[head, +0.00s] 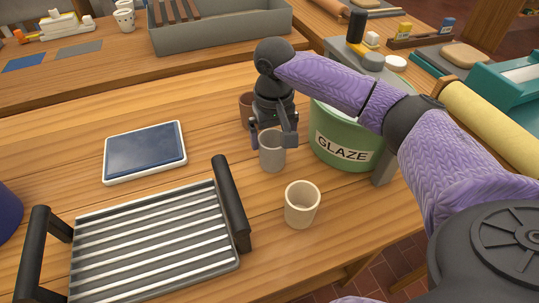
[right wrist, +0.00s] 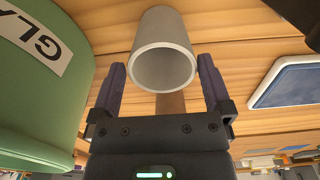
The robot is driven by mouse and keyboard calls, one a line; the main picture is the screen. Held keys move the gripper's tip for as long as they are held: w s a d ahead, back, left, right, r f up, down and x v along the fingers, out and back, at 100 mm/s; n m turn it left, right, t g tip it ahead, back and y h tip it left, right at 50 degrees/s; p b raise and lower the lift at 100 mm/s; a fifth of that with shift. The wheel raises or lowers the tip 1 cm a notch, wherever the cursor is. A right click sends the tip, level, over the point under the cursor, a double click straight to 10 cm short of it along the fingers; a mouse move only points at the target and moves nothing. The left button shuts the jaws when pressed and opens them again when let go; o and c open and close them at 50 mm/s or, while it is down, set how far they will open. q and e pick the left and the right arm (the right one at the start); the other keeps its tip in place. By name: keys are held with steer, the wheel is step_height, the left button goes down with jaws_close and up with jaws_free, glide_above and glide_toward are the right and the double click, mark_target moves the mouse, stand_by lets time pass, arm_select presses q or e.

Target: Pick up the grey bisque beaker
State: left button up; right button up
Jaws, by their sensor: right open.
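The grey bisque beaker (head: 271,156) stands upright on the wooden table, just left of the green glaze bucket (head: 345,128). My right gripper (head: 272,137) is at its rim, coming from behind and above, and partly hides it. In the right wrist view, the beaker (right wrist: 163,45) shows with its open mouth toward the camera. The open fingers of my right gripper (right wrist: 161,70) lie on either side of it, with small gaps visible. My left gripper is not in view.
A cream beaker (head: 301,206) stands nearer the front, and a reddish-brown beaker (head: 246,108) is partly hidden behind the gripper. A ribbed tray with black handles (head: 155,240) and a blue-topped white tablet (head: 145,152) lie to the left. Bare table lies between them.

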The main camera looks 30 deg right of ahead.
step_height(320, 180, down, 4)
steer(key=shift+s+a+f+b, duration=0.1)
steer(key=shift+b, duration=0.95)
steer(key=shift+f, duration=0.1)
steer(key=shift+r, duration=0.2)
steer(key=shift+c, duration=0.3)
steer(key=c, duration=1.1)
steer(key=shift+r, duration=0.1)
arm_select(q)
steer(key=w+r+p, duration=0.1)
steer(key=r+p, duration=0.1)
steer(key=p, duration=0.3)
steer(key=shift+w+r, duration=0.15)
arm_select(e)
step_height(320, 180, up, 10)
steer(key=shift+f, duration=0.1)
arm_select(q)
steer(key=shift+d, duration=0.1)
